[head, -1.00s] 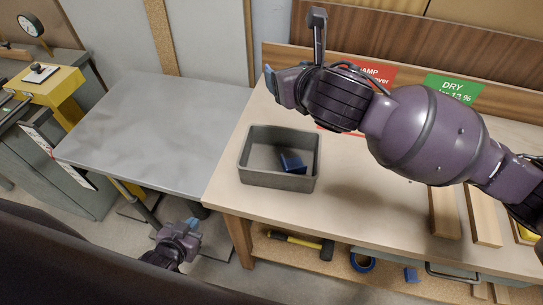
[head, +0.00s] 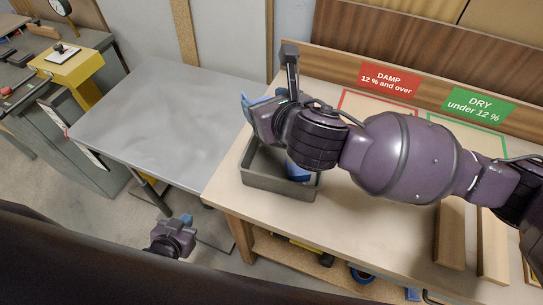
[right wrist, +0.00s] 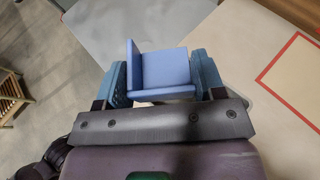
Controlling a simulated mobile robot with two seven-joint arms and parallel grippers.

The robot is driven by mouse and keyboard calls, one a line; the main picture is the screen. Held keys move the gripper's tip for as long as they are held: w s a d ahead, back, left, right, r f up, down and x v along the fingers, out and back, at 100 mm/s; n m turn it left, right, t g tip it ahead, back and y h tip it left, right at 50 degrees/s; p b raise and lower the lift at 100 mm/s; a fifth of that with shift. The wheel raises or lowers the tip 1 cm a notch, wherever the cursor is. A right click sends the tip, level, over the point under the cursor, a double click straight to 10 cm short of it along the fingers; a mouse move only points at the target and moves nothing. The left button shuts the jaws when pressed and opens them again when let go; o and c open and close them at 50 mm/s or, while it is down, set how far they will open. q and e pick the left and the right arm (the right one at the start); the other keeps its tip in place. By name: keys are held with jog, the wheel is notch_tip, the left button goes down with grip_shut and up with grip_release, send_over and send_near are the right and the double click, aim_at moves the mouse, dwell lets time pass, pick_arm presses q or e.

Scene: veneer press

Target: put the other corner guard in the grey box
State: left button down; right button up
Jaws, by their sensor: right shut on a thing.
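The grey box (head: 280,188) stands on the bench near its left end, partly hidden behind my right arm. One blue corner guard (head: 297,172) lies inside it. My right gripper (head: 261,101) is above the box's back left part. In the right wrist view, my right gripper (right wrist: 162,80) is shut on the other corner guard (right wrist: 166,70), a blue L-shaped piece between its two blue fingers.
A bare grey metal table (head: 150,115) adjoins the bench's left side. Red DAMP (head: 388,82) and green DRY (head: 480,104) signs stand along the bench's back. Wood strips (head: 450,235) lie at the right. A yellow machine (head: 70,65) stands far left.

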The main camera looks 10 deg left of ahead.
notch_tip(320, 180, down, 16)
dwell(0.6)
jog(key=shift+f, duration=0.5)
jog(key=o, duration=0.9)
jog(key=shift+r, duration=0.1)
jog(key=v, duration=1.2)
jog(key=shift+r, duration=0.35)
